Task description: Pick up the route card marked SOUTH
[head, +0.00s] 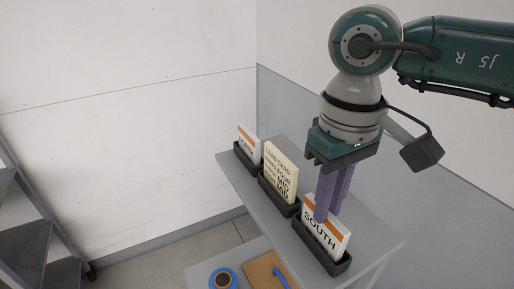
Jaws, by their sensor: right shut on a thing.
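The route card marked SOUTH (318,241) is white with an orange band. It stands in a dark holder (332,266) at the near end of the grey shelf. My right gripper (322,217) reaches down from above, its purple fingers shut on the card's upper edge. The card's lower edge is hidden in the holder, and I cannot tell whether it has lifted off the bottom. My left gripper is not in view.
A NORTH card (247,144) and a cream load card (280,174) stand in their own holders further along the shelf (228,163). Below are a blue tape roll (234,278) and a brown board (262,272). Dark steps (30,240) stand at the left.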

